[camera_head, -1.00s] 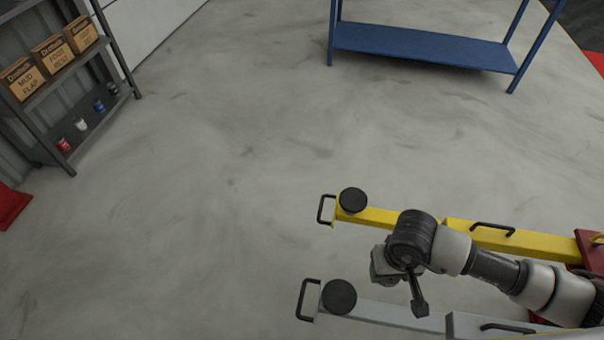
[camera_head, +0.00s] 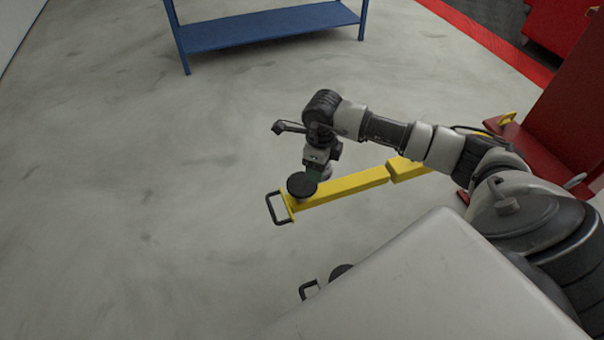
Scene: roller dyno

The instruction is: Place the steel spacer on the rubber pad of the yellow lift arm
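The yellow lift arm (camera_head: 345,188) reaches left from a red post, with a black handle loop at its tip. Its round black rubber pad (camera_head: 301,186) lies on top near the tip. My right arm comes in from the right above the yellow arm. My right gripper (camera_head: 318,174) points down just beside and above the pad's right edge. A small grey piece shows under the gripper and may be the steel spacer, but it is too small and covered to be sure. The fingers cannot be made out.
The red lift post (camera_head: 560,120) stands at right. A blue bench (camera_head: 265,27) is at the back. The floor to the left is clear.

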